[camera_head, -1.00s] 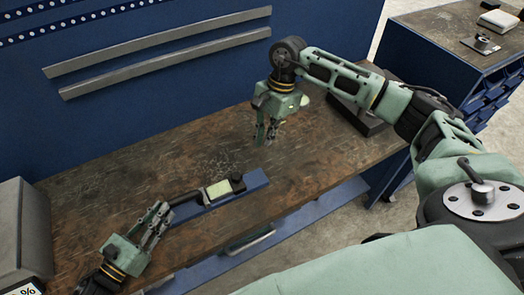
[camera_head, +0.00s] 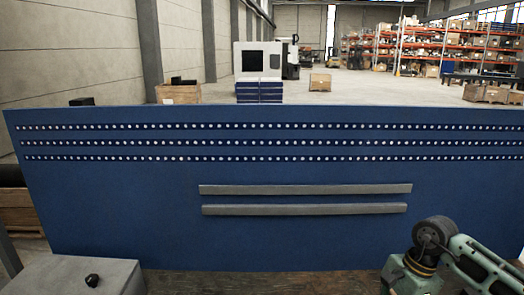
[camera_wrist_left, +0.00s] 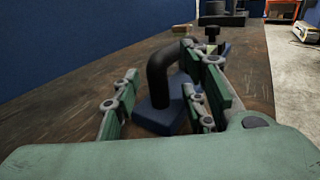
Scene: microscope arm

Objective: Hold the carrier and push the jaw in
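In the left wrist view, my left gripper (camera_wrist_left: 160,68) is open, one finger on each side of a black bent tube (camera_wrist_left: 160,85). A gap shows between the left finger and the tube; contact on the right side cannot be told. The tube rises from a blue base (camera_wrist_left: 158,118) on the bench. A black knob (camera_wrist_left: 212,34) shows beyond the right finger; which part is the carrier and which the jaw is unclear. In the head view my right arm (camera_head: 480,262) enters at lower right; its fingertips are below the frame. The head view shows neither my left gripper nor the workpiece.
A brown workbench (camera_head: 250,284) runs along a blue back panel (camera_head: 120,210) with two grey rails (camera_head: 305,189). A grey box (camera_head: 75,276) with a black knob stands at lower left.

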